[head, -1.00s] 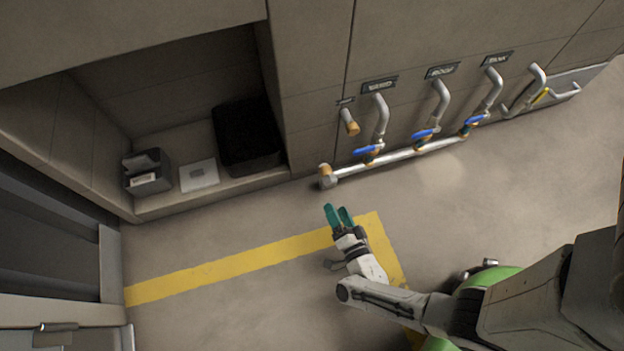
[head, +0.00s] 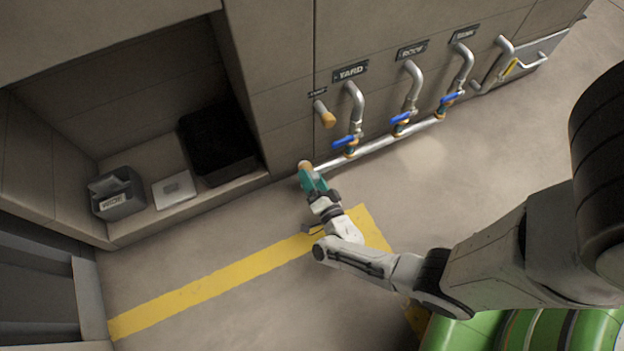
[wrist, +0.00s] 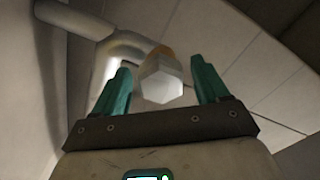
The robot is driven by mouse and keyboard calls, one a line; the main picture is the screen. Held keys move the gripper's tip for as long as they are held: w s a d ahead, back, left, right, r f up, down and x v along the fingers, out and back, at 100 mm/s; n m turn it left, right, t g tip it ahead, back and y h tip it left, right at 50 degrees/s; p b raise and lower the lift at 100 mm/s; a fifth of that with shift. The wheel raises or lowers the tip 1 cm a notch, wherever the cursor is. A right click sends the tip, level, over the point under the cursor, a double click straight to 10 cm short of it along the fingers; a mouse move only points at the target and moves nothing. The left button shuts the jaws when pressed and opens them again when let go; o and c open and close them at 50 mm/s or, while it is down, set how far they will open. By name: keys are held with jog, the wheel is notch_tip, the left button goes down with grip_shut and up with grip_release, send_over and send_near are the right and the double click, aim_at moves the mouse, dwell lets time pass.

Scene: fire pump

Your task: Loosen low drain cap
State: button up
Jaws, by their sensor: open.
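The drain cap (wrist: 163,86) is a pale grey hexagonal cap on a brass collar at the low left end of the pipe (head: 385,143). In the wrist view its hexagonal face points towards the camera, between the two teal fingers of my gripper (wrist: 163,80). The fingers stand open, one on each side, with a visible gap to the cap at both sides. In the head view my gripper (head: 312,179) is at this pipe end and hides most of the cap; the brass collar (head: 305,165) shows just beyond the fingertips.
Several blue valve handles (head: 346,141) sit along the low pipe under grey risers labelled YARD and ROOF. A short brass-tipped outlet (head: 326,117) projects above. An alcove at left holds a black bin (head: 217,143), grey box (head: 117,194) and pale flat item (head: 175,190). Floor ahead is clear.

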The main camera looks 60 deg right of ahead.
jog(key=shift+w, duration=0.15)
jog(key=shift+c, duration=0.2)
jog(key=c, duration=1)
